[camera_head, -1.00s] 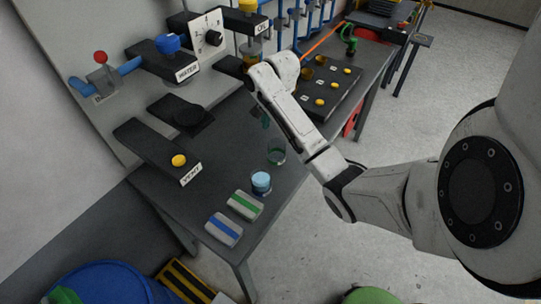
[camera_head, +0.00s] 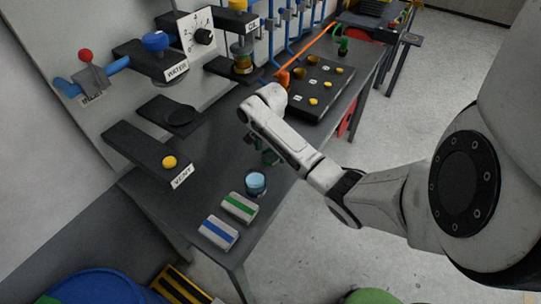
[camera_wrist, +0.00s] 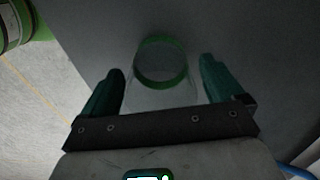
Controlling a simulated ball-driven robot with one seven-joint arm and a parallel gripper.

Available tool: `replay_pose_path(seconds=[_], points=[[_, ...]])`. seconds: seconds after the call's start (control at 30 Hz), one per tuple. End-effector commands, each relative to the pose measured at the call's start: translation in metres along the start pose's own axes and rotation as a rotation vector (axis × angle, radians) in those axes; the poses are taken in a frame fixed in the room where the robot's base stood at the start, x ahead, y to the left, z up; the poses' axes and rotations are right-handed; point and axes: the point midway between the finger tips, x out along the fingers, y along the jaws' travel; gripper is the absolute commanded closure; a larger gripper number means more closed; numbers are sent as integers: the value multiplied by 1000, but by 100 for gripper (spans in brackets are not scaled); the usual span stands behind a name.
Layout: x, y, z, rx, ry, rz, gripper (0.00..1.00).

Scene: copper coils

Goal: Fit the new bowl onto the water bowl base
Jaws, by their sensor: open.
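A clear glass bowl with a green-tinted rim (camera_wrist: 150,82) stands between my fingers in the wrist view. My gripper (camera_wrist: 162,72) is open, with one green finger on each side of the bowl and visible gaps. In the head view my gripper (camera_head: 264,153) is low over the bench, mostly behind my arm, and the clear bowl is hard to make out there.
A jar of light blue liquid (camera_head: 256,184) stands close to my gripper. Blocks with a green stripe (camera_head: 238,208) and a blue stripe (camera_head: 219,232) lie near the bench edge.

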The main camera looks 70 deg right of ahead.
Motion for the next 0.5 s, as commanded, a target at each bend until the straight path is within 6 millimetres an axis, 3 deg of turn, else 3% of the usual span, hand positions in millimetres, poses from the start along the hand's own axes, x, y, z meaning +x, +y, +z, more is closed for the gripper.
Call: replay_pose_path(seconds=[0.2, 0.5], points=[[0, 0, 0, 0, 0, -1, 7], [0, 0, 0, 0, 1, -1, 36]])
